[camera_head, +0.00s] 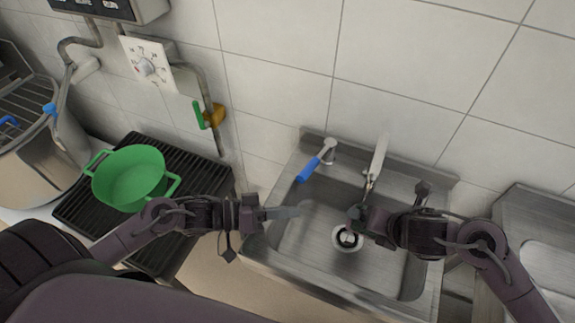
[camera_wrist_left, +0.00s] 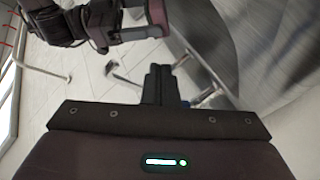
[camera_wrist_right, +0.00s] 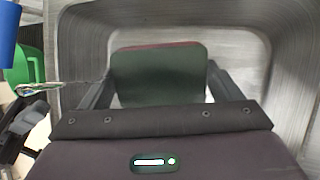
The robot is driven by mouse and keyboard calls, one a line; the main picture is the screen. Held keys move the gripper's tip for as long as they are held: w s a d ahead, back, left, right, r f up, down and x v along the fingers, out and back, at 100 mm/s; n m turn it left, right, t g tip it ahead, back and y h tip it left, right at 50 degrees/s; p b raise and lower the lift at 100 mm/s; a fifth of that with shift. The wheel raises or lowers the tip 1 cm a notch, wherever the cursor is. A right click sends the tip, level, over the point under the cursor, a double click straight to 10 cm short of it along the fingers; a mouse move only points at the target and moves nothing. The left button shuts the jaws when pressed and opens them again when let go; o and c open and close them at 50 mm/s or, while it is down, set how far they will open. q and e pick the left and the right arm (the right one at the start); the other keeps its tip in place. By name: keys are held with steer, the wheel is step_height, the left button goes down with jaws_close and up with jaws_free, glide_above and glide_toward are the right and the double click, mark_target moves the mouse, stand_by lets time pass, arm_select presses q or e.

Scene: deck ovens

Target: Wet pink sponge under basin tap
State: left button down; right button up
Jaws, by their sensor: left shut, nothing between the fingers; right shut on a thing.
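The sponge (camera_wrist_right: 158,75) shows a dark green face and a thin pink top edge in the right wrist view. My right gripper (camera_head: 361,216) is shut on it, one finger on each side, over the basin (camera_head: 318,235). In the head view the gripper mostly hides the sponge. The tap has a blue lever (camera_head: 309,169) and a pale spout (camera_head: 378,158). A thin clear streak, apparently water, hangs below the spout, just above my right gripper. I cannot tell whether it touches the sponge. My left gripper (camera_head: 297,212) is shut and empty over the basin's left side.
A round drain (camera_head: 347,239) lies in the basin floor. A green pot (camera_head: 130,178) stands on a black ribbed grill (camera_head: 84,207) at the left. A green-handled valve (camera_head: 199,115) and a dial panel (camera_head: 147,65) are on the tiled wall. A steel unit (camera_head: 535,240) stands at right.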

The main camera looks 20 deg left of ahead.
arm_select(q)
steer(key=w+a+r+n, duration=0.2)
steer(key=a+r+n, duration=0.15)
steer(key=a, duration=0.45)
steer(key=w+a+r+n, duration=0.2)
steer(key=w+a+n, duration=0.15)
steer(key=a, duration=0.35)
glide_toward(317, 160)
steer(key=shift+w+d+f+n+t, duration=0.15)
steer(key=shift+d+f+n+t, duration=0.1)
steer(key=shift+d, duration=0.2)
steer(key=shift+w+d+f+n+t, duration=0.15)
steer(key=shift+d+f, duration=0.1)
steer(key=shift+d, duration=0.2)
steer(key=shift+s+d, duration=0.2)
steer(key=shift+d, duration=0.3)
steer(key=shift+d+f, duration=0.1)
steer(key=shift+d, duration=0.05)
